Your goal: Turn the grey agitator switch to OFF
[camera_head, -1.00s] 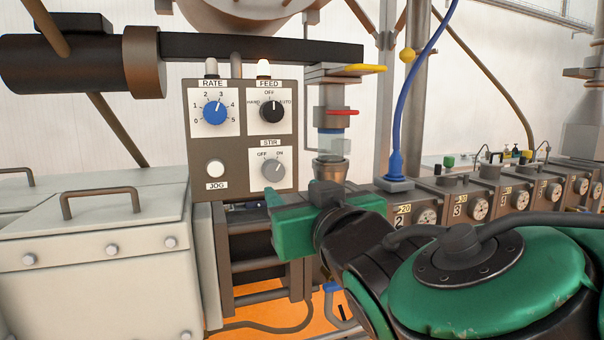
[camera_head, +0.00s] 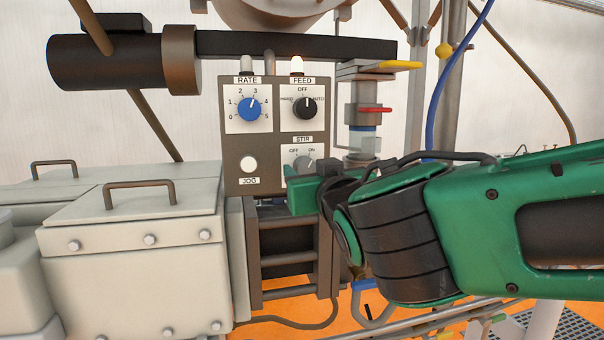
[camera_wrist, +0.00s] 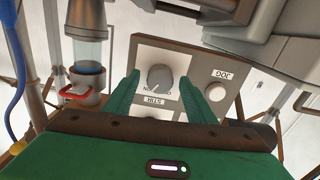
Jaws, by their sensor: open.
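The grey agitator switch (camera_head: 304,163) is the round STIR knob at the lower right of the control panel, with OFF at its left and ON at its right. Its pointer appears to lean up and right, toward ON. My gripper (camera_head: 298,198) is just in front of the panel and covers the knob's lower edge. In the wrist view, which looks upside down, the switch (camera_wrist: 159,78) appears between the two green fingertips of my gripper (camera_wrist: 160,80). The fingers are apart with gaps on both sides of the knob; contact cannot be seen.
The panel also bears the blue RATE knob (camera_head: 248,108), the black FEED knob (camera_head: 304,108) and the white JOG button (camera_head: 249,164). A sight tube with a red lever (camera_head: 372,109) stands right of the panel. A lidded grey housing (camera_head: 135,230) lies to the left.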

